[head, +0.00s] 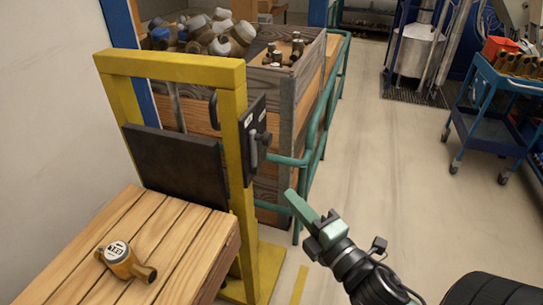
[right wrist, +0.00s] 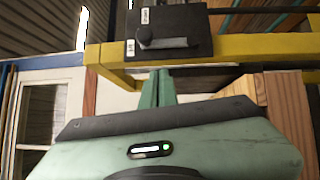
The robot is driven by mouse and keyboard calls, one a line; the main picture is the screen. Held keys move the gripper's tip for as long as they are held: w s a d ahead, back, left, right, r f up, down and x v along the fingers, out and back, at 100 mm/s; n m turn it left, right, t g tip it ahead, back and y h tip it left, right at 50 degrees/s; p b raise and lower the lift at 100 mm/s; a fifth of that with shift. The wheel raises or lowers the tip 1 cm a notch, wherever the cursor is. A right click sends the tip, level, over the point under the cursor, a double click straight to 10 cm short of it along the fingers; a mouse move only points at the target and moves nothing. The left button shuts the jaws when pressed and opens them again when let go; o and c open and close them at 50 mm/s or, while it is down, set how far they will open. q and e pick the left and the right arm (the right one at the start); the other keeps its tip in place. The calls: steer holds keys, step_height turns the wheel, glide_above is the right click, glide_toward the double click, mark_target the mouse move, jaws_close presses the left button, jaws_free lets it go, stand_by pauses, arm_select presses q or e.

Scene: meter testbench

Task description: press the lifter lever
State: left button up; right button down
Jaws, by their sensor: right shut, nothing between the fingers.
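The lifter lever (head: 254,150) is a dark handle on a black control box (head: 262,122) fixed to the yellow post of a frame. In the right wrist view the lever (right wrist: 160,42) shows with a round dark knob at its left, on the labelled box face (right wrist: 190,28). My right gripper (head: 291,197) has green fingers and is shut and empty. It is below and right of the lever in the head view, apart from it. In the right wrist view its fingertips (right wrist: 159,78) point up towards the box, below the lever. My left gripper is not in view.
A wooden slatted table (head: 180,240) with a brass meter (head: 125,261) stands at left. A yellow frame (head: 170,66) and a dark panel (head: 178,165) rise behind it. Green railing (head: 318,130) runs beside a wooden crate. A blue cart (head: 495,110) stands right; the floor between is clear.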

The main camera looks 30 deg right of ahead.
steer(key=shift+s+a+r+t, duration=0.1)
steer(key=shift+r+t, duration=0.05)
steer(key=shift+r, duration=0.35)
steer(key=shift+s+a+r+t, duration=0.1)
steer(key=shift+r+t, duration=0.05)
steer(key=shift+r, duration=0.35)
steer(key=p, duration=0.2)
glide_toward(258, 140)
steer(key=a, duration=0.3)
steer(key=w+d, duration=0.1)
steer(key=w, duration=0.1)
steer(key=w+d+p, duration=0.1)
steer(key=w+d, duration=0.1)
steer(key=shift+r, duration=0.25)
